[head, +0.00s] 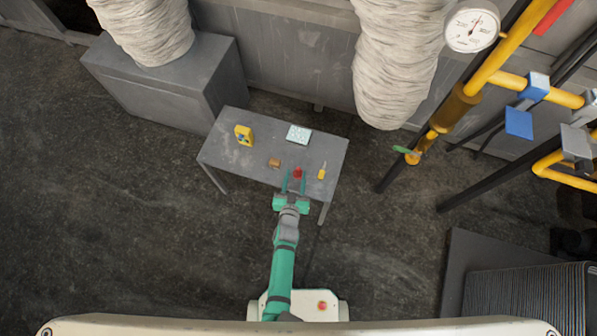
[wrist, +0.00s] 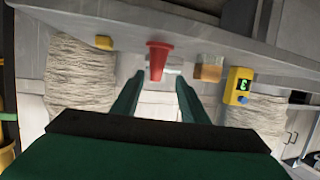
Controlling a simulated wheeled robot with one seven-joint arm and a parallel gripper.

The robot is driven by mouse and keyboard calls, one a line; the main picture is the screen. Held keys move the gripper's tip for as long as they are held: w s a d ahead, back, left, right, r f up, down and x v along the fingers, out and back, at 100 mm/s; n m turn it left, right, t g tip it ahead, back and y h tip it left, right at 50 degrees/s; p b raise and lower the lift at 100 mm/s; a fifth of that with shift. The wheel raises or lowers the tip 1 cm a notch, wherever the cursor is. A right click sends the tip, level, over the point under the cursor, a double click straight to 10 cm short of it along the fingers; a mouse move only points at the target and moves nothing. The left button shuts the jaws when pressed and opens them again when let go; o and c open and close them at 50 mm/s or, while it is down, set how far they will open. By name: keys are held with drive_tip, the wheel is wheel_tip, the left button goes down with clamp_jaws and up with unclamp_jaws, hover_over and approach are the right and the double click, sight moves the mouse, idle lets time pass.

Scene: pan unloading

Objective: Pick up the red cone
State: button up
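The red cone (head: 298,172) stands on the grey table (head: 262,162) near its front edge. In the wrist view, which looks upside down, the cone (wrist: 157,60) has its wide end on the tabletop, so it is upright. My gripper (head: 294,180) reaches over the front edge with its two green fingers apart. In the wrist view the cone appears in the gap between the fingertips (wrist: 159,78), nearer the left finger. No finger is seen touching it; how deep it sits between them is unclear.
A brown block (head: 274,163) lies left of the cone, and a yellow item (head: 321,174) stands to its right. A yellow meter (head: 244,135) and a pale blue-white tray (head: 299,134) are farther back. Yellow pipes (head: 498,62) stand right of the table.

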sight(297, 171)
drive_tip(key=shift+x, duration=1.6)
drive_tip(key=x, duration=0.3)
drive_tip(key=shift+w+d+f, duration=0.2)
drive_tip(key=shift+d+f, duration=0.05)
drive_tip(key=shift+d, duration=0.15)
drive_tip(key=shift+w+f, duration=0.25)
drive_tip(key=shift+w, duration=0.4)
drive_tip(key=shift+c, duration=0.2)
clamp_jaws()
